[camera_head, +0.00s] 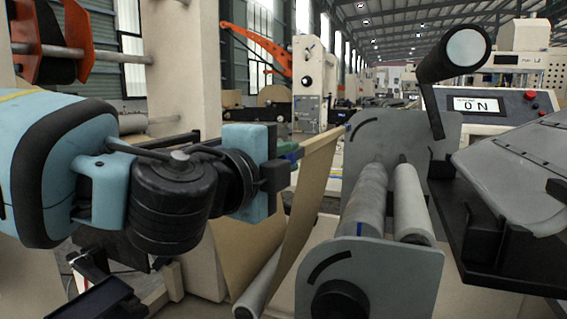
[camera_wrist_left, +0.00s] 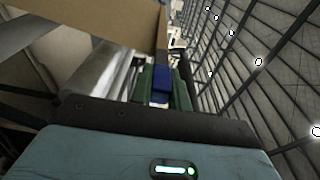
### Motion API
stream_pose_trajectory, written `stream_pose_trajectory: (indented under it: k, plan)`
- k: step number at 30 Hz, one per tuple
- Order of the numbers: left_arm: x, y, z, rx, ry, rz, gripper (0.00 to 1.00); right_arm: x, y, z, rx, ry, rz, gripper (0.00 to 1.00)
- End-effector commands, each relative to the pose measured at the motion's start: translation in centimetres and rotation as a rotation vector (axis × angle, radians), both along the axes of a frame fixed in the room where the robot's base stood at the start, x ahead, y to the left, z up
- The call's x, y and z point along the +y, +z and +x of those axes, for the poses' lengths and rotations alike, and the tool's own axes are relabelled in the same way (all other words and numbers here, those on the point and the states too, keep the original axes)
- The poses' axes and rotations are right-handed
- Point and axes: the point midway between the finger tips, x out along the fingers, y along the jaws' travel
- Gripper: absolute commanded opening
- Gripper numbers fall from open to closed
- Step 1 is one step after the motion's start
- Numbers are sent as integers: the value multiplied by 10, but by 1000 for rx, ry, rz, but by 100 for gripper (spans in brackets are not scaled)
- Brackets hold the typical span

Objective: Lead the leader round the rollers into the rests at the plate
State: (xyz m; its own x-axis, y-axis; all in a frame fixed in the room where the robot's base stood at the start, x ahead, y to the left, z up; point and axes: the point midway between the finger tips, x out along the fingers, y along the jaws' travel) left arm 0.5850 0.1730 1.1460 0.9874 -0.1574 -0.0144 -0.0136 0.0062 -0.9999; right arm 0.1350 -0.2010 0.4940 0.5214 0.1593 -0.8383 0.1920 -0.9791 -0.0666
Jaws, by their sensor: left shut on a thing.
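The leader (camera_head: 310,185) is a brown kraft web with a thin bar along its top edge, hanging down left of the rollers; its brown sheet also crosses the top left of the left wrist view (camera_wrist_left: 95,18). My left gripper (camera_head: 290,157) is shut on the leader's near end; in the left wrist view a blue piece (camera_wrist_left: 161,84) sits between its green fingers. Two pale rollers (camera_head: 365,205) (camera_head: 409,205) lie side by side between grey side plates, right of the leader. A lower roller (camera_head: 261,285) is near the web's foot. The rests cannot be made out. My right gripper is out of view.
A dark roller (camera_head: 455,55) with a pale end juts above the far side plate (camera_head: 400,140). A grey tilted plate (camera_head: 520,170) on a black frame stands at the right. Cream machine posts (camera_head: 180,60) rise behind my left arm. The near side plate (camera_head: 385,280) stands in front.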

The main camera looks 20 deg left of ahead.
Motion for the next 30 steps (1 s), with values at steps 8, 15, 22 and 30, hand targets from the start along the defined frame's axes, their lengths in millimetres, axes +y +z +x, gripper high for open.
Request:
stream_pose_trajectory:
  k: [8,15,22,30]
  plan:
    - [0,0,0,-1,0,0,0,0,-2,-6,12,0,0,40]
    - [6,1,-3,-4,6,-1,0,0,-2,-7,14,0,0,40]
    - [12,4,-6,-8,13,0,0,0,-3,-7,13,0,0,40]
    - [20,6,-10,-13,22,0,0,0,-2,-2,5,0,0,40]
